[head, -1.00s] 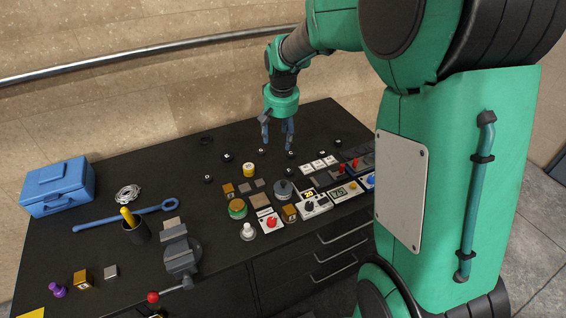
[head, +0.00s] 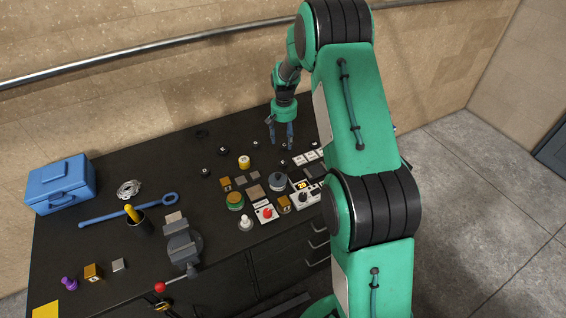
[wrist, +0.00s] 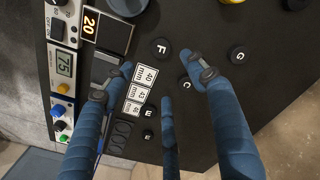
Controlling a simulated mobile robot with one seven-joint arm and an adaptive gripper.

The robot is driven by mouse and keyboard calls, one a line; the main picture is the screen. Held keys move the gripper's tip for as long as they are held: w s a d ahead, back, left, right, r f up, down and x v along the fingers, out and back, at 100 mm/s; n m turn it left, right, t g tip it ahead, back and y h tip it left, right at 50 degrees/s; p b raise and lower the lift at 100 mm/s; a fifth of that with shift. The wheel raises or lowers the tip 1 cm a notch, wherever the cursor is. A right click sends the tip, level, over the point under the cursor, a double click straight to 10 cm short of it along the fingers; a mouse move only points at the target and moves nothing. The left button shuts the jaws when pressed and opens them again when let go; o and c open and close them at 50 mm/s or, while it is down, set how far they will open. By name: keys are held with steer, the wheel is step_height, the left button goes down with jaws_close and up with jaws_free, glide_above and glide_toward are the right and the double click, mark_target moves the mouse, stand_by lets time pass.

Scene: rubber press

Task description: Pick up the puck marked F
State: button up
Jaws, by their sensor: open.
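The puck marked F (wrist: 161,48) is a small black disc with a white letter, lying flat on the dark bench top. In the wrist view it sits beyond my fingertips, beside the white tile marked 40. In the head view a black puck beside the white tiles (head: 284,162) appears to be the same one, but its letter is too small to read. My gripper (wrist: 160,80) is open and empty, its blue fingers spread apart. In the head view my gripper (head: 281,147) points down over the bench, behind that puck.
White number tiles (wrist: 134,92) and a panel marked 20 (wrist: 90,25) are to the left. A yellow cylinder (head: 244,162) stands near the pucks. A blue toolbox (head: 60,185) is far left.

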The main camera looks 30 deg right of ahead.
steer(key=shift+f, duration=0.3)
glide_above(283, 162)
steer(key=shift+s+d+f, duration=0.1)
steer(key=shift+d+f, duration=0.05)
steer(key=shift+f, duration=4)
steer(key=shift+a+f+p, duration=0.2)
steer(key=shift+f+p, duration=0.25)
steer(key=shift+f, duration=2.1)
steer(key=c, duration=1.2)
